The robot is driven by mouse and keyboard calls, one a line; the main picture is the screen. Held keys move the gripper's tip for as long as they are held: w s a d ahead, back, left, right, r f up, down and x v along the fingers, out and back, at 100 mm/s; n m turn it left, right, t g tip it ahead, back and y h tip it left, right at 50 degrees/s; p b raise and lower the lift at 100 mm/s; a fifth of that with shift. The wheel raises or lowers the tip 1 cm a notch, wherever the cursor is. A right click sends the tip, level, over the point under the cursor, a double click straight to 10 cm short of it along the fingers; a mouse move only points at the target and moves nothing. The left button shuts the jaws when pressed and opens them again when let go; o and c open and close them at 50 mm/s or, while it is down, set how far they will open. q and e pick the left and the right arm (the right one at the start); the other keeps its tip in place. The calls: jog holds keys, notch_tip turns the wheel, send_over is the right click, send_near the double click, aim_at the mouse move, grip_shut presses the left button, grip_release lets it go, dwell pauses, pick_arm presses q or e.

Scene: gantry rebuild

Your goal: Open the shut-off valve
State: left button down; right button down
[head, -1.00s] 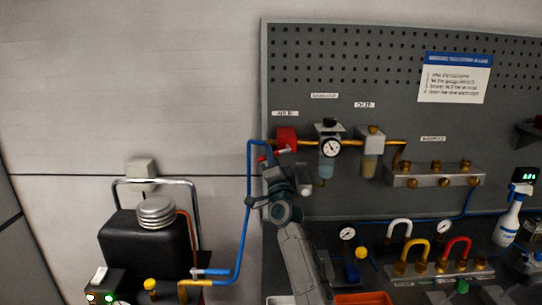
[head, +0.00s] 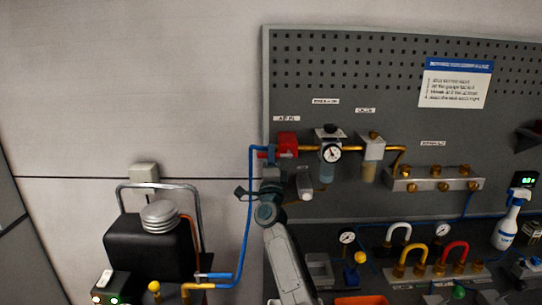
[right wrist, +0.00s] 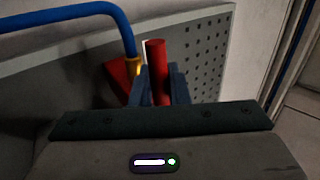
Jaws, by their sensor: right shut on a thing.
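The red shut-off valve (head: 288,142) sits at the left end of the brass pipe on the pegboard. It also shows in the right wrist view, where its red body (right wrist: 119,76) is left of the fingers. My right gripper (head: 267,156) is at the valve's left side in the head view. In the right wrist view the right gripper (right wrist: 158,88) has its two fingers shut around the red lever (right wrist: 159,60), whose end sticks out beyond them. My left gripper is not in view.
A blue hose (head: 249,205) runs down just left of the gripper. A round gauge (head: 332,153) and filter bowls hang right of the valve. A black tank (head: 148,245) stands lower left.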

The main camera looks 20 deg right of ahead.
jog(key=shift+f, duration=0.1)
jog(key=c, duration=1.5)
grip_release()
jog(key=shift+o, duration=0.2)
jog(key=b+v, duration=0.2)
jog(key=v, duration=0.8)
jog(key=shift+s+b, duration=0.35)
jog(key=shift+s, duration=0.05)
jog(key=shift+f, duration=0.25)
